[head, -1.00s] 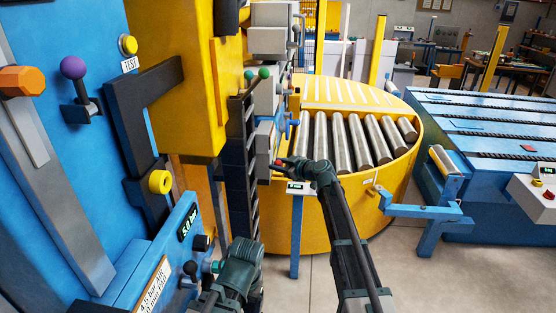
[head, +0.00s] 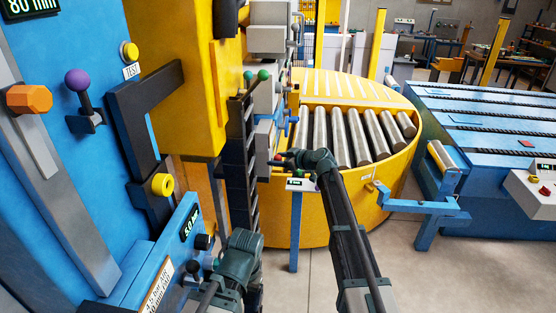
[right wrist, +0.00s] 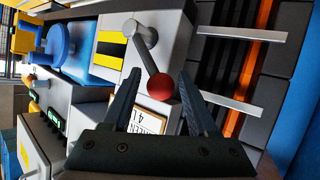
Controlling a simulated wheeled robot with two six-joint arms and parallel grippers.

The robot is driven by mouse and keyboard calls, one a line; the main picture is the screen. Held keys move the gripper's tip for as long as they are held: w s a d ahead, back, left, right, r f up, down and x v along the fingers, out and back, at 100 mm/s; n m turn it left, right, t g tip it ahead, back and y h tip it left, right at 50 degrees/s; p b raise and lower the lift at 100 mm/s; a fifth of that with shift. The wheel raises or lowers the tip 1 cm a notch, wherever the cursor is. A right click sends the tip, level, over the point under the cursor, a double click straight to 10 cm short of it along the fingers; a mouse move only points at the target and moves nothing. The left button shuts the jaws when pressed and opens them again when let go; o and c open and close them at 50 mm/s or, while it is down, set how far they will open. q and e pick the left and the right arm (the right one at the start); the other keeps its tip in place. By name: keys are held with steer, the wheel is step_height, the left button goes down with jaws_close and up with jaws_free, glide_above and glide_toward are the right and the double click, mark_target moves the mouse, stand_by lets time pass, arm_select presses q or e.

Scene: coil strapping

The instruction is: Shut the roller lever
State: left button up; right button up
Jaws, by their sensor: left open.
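A lever with a grey arm and a red ball knob (right wrist: 161,87) sits on a light grey box in the right wrist view. My right gripper (right wrist: 159,74) is open, with one finger on each side of the red ball; I cannot tell whether either touches it. In the head view my right gripper (head: 284,160) is at the machine's side, in front of the yellow roller turntable (head: 330,215), and its fingers are small there. My left gripper (head: 238,258) is open, low beside the blue panel; its fingertips are hard to make out.
The blue panel (head: 60,150) on the left carries an orange knob (head: 28,99), a purple-ball lever (head: 77,82) and yellow buttons. A blue bracket (head: 430,212) and blue conveyor (head: 480,120) stand at right. Grey floor between is clear.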

steer(key=shift+o, duration=0.4)
steer(key=shift+r, duration=0.1)
steer(key=shift+s+d+r, duration=0.1)
steer(key=shift+s+d, duration=0.05)
steer(key=shift+s, duration=0.1)
steer(key=p+v, duration=0.5)
steer(key=v, duration=0.8)
steer(key=shift+d, duration=0.15)
